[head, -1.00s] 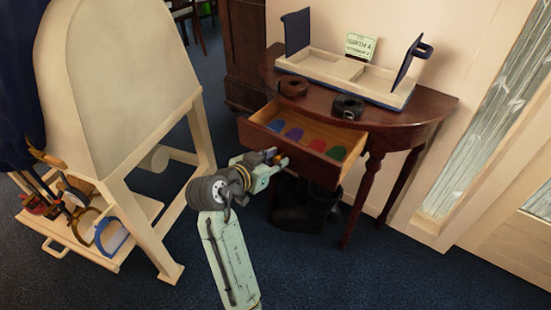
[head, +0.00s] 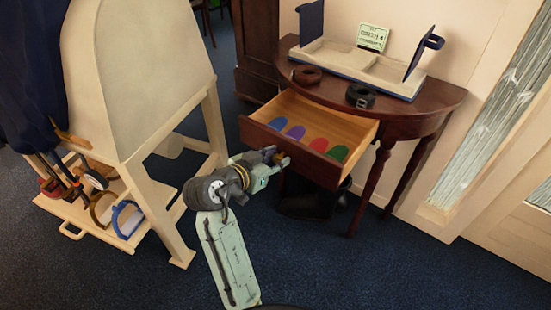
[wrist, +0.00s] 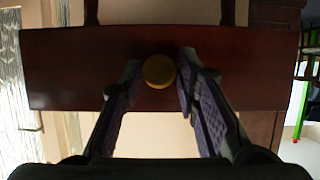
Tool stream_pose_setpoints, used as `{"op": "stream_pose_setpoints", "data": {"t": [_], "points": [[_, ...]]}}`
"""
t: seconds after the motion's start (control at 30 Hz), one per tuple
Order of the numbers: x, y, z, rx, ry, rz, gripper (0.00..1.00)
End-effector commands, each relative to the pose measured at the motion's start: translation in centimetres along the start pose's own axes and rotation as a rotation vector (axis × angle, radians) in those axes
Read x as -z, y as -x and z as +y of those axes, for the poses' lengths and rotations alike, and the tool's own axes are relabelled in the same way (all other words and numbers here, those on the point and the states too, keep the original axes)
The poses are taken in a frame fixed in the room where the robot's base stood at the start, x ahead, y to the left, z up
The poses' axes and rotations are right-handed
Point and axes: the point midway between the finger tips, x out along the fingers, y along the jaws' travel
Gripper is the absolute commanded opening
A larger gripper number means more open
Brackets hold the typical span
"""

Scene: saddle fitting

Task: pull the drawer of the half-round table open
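The half-round table (head: 425,112) is dark red-brown wood and stands against the wall. Its drawer (head: 312,169) is pulled well out, showing a pale wooden inside. In the wrist view the drawer front (wrist: 75,70) spans most of the picture, with a round brass-coloured knob (wrist: 158,71) at its middle. My gripper (head: 276,157) is at the drawer front. In the wrist view its two dark fingers (wrist: 158,82) stand close on either side of the knob, closed on it. In the head view the gripper hides the knob.
Blue, purple, red and green pieces (head: 297,132) lie in the drawer. Two dark strap coils (head: 360,97) and a tray (head: 365,66) with blue uprights sit on the table. A wooden saddle stand (head: 180,225) is at left. Blue carpet in front is clear.

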Motion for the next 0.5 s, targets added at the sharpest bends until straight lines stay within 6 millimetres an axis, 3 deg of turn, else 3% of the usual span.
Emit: {"op": "stream_pose_setpoints", "data": {"t": [0.2, 0.5], "points": [[-0.02, -0.02, 0.03, -0.001, 0.0, -0.001, 0.44], [-0.03, 0.16, 0.03, -0.001, 0.0, -0.001, 0.44]]}}
